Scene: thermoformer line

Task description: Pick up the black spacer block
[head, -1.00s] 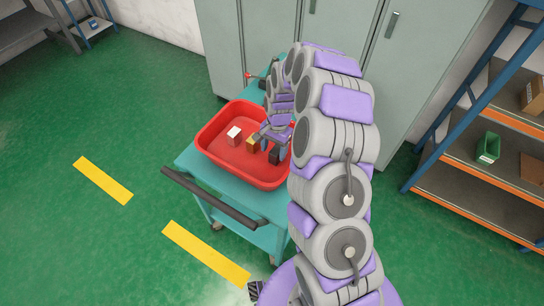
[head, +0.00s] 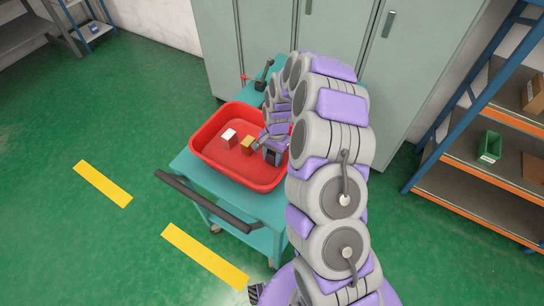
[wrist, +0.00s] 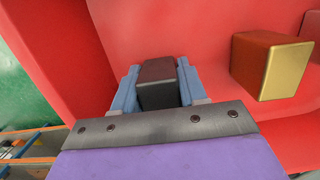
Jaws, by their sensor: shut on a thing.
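The black spacer block (wrist: 158,83) is between the two blue-grey fingers of my gripper (wrist: 158,90) in the wrist view. My gripper is shut on it, with a finger against each side. In the head view my gripper (head: 271,154) is low inside the right part of the red tray (head: 215,169). The block is mostly hidden there by the gripper. I cannot tell whether the block touches the tray floor.
A yellow-brown block (head: 247,145) stands just left of my gripper; it also shows in the wrist view (wrist: 270,66). A white-topped block (head: 229,137) is farther left. The tray rests on a teal cart (head: 262,207) with a dark handle (head: 208,204). Cabinets (head: 335,60) stand behind.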

